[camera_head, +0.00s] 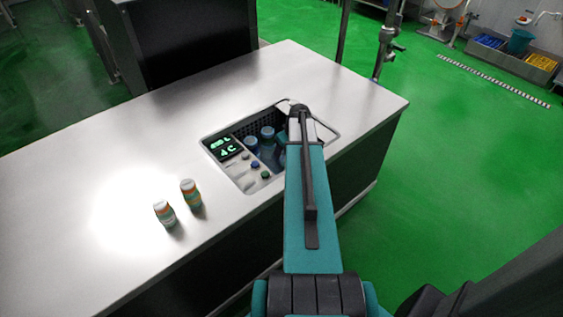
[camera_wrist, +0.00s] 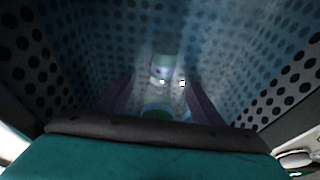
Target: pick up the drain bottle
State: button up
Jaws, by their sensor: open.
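My gripper (camera_wrist: 160,103) is open, inside the sunken basin (camera_head: 207,138) in the counter. In the wrist view its two dark purplish fingers stand apart. A pale, blurred bottle-like shape (camera_wrist: 162,68) shows between and beyond them, and a greenish round shape (camera_wrist: 158,110) lies nearer; I cannot tell whether either touches a finger. In the head view a blue-capped bottle (camera_head: 251,142) and another blue-capped bottle (camera_head: 267,133) stand in the basin, left of my arm. I cannot tell which one is the drain bottle. My arm hides the basin's right part and my gripper there.
Perforated walls (camera_wrist: 60,60) rise close around my gripper. Two small orange-and-green labelled bottles (camera_head: 164,212) (camera_head: 190,194) stand on the counter (camera_head: 110,160). The counter's left part is otherwise clear.

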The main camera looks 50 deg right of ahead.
aim_at(282, 157)
jog(key=shift+a+x, duration=0.1)
jog(key=shift+x, duration=1.1)
jog(key=shift+a+x, duration=0.15)
jog(key=shift+x, duration=1.05)
jog(key=c, duration=1.3)
jog(key=shift+r, duration=0.15)
notch_tip(282, 157, up, 18)
